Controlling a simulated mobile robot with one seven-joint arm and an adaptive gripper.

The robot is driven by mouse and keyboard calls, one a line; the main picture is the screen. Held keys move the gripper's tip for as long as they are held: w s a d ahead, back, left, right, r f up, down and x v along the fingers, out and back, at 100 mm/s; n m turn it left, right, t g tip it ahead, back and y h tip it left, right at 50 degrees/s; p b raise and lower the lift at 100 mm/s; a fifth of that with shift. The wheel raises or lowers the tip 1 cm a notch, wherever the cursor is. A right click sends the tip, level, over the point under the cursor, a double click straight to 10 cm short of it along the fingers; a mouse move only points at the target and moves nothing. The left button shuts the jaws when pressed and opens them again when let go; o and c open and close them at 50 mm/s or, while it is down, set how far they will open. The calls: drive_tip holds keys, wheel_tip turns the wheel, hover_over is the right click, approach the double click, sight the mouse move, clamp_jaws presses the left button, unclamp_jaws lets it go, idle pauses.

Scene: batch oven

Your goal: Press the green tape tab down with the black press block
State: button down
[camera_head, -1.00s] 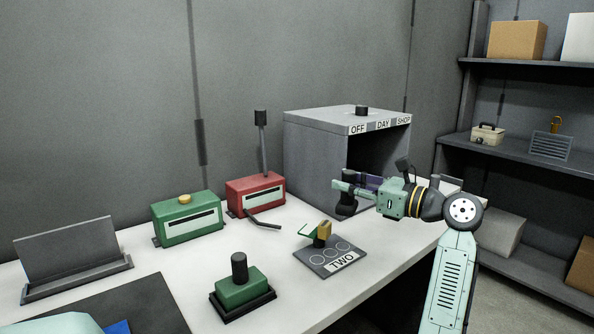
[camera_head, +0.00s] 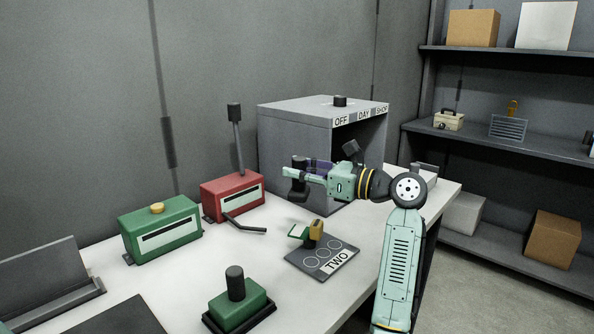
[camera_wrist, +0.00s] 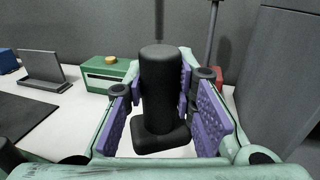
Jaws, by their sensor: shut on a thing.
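The black press block (camera_wrist: 160,92) is upright between the purple pads of my gripper (camera_wrist: 160,100) in the wrist view. My gripper (camera_head: 308,172) is shut on it; in the head view the block (camera_head: 298,186) hangs above the table, in front of the grey oven. The green tape tab (camera_head: 296,231) juts out left from a yellow block (camera_head: 317,229) on the dark plate marked TWO (camera_head: 337,263). The held block is above the tab in the picture and apart from it.
The grey oven (camera_head: 291,136) stands behind my gripper. A red box with an upright lever (camera_head: 232,195) and a green box (camera_head: 160,228) are to the left. A green block with a black knob (camera_head: 236,305) sits in front. White table (camera_head: 290,285) shows between them.

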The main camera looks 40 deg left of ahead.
sight(299, 196)
drive_tip(key=shift+r+p, duration=0.25)
drive_tip(key=shift+p, duration=0.6)
drive_tip(key=shift+f+b, duration=0.8)
drive_tip(key=shift+f, duration=3.45)
drive_tip(key=shift+f, duration=0.6)
wheel_tip(299, 196, up, 3)
drive_tip(key=shift+f+p, duration=0.1)
drive_tip(key=shift+p, duration=1.15)
drive_tip(key=shift+r, duration=2.7)
drive_tip(key=shift+d, duration=0.1)
